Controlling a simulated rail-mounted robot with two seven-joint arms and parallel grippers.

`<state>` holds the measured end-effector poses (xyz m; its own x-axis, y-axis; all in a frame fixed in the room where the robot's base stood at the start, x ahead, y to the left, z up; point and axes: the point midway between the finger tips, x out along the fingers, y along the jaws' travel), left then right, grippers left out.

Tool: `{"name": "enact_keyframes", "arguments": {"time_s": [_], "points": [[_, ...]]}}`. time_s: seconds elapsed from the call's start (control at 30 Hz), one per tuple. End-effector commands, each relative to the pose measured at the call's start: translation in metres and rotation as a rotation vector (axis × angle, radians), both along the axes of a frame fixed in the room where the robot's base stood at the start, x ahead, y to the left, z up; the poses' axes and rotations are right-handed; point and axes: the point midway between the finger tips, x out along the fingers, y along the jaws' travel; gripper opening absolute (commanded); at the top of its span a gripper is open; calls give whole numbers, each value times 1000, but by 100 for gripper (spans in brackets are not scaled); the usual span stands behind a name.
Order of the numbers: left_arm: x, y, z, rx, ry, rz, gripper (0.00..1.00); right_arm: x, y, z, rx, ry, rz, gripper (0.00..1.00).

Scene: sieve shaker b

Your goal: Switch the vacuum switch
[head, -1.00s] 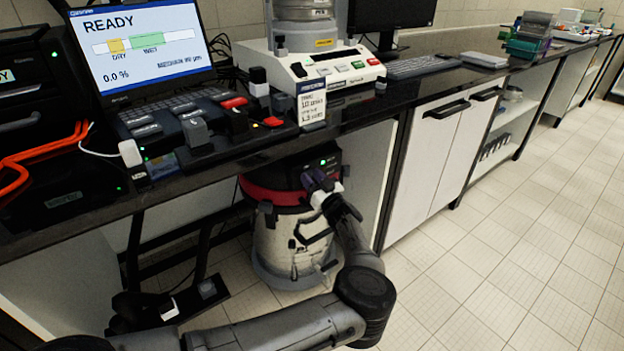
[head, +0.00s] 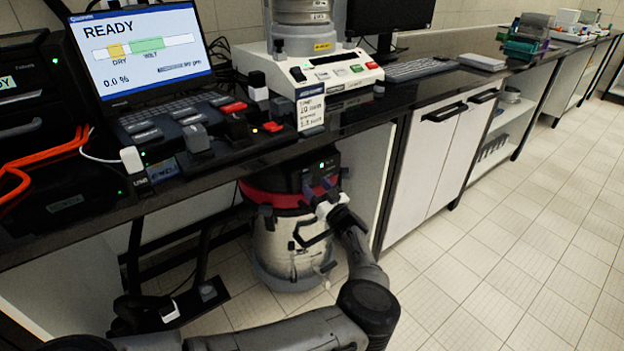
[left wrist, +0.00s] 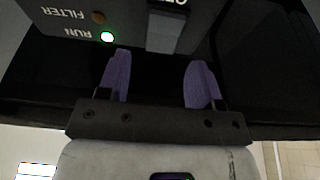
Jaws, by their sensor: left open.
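The vacuum (head: 290,240) stands on the floor under the bench, with a silver drum, a red band and a black head. A green light glows on its head panel. In the left wrist view the panel (left wrist: 60,35) shows upside down, with FILTER and RUN labels and the green RUN light (left wrist: 107,37) lit. A dark grey block that looks like the switch (left wrist: 168,32) sits beside them, its label cut off at the top edge. My left gripper (head: 320,189) is at the front of the vacuum head. Its purple fingers (left wrist: 159,82) are apart and empty, with the switch ahead between them.
The black bench top (head: 390,103) overhangs the vacuum. A white cabinet (head: 430,165) stands to its right. A black floor pedal unit (head: 170,308) lies to the left. The tiled floor (head: 500,270) at right is clear.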

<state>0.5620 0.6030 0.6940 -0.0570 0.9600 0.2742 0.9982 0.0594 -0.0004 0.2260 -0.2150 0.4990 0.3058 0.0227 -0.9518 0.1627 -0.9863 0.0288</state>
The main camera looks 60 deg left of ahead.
Motion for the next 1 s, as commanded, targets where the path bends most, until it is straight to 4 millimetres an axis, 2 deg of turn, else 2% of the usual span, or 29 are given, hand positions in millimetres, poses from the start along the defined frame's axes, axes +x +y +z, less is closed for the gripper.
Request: {"name": "enact_keyframes", "arguments": {"time_s": [0.03,0.2,0.5,0.7,1.0], "points": [[2,-12,1,-2,2,-5,60,0,0,10,-1,0,1,0],[3,-45,-9,-1,3,-4,60,0,-2,23,-7,0,4,0],[5,-88,-24,-1,1,-2,60,0,-3,36,-11,-1,7,0],[6,-100,-28,0,0,-1,60,0,-2,39,-8,0,5,0],[6,-103,-29,0,0,0,60,0,0,40,-1,0,1,0]]}}
